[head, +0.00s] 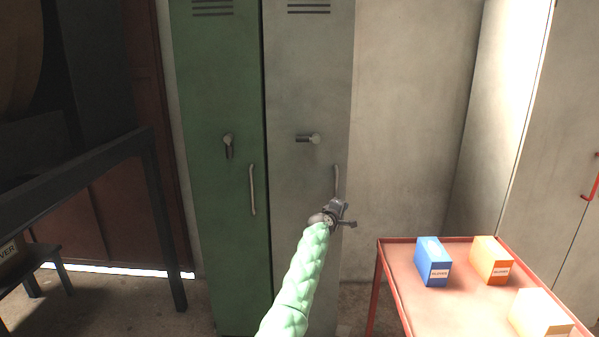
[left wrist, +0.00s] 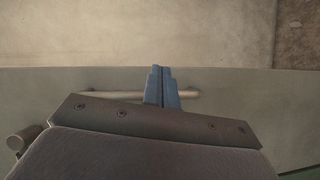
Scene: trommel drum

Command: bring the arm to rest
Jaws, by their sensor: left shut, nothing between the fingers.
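My left arm, in a pale green quilted sleeve, reaches up from the bottom of the head view. My left gripper (head: 347,214) is in front of the grey locker (head: 308,80), by the lower end of its upright handle (head: 337,178). In the left wrist view the blue fingers (left wrist: 162,88) are closed together and empty. They overlap the middle of the handle bar (left wrist: 108,94); whether they touch it I cannot tell. The grey locker's door looks closed, its latch (head: 308,139) lying horizontal. My right gripper is not in view.
A green locker (head: 218,80) stands left of the grey one, its latch pointing down. A red-edged table (head: 420,310) at lower right holds a blue box (head: 432,262), an orange box (head: 491,260) and a pale orange box (head: 540,314). A dark frame (head: 80,165) stands at left.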

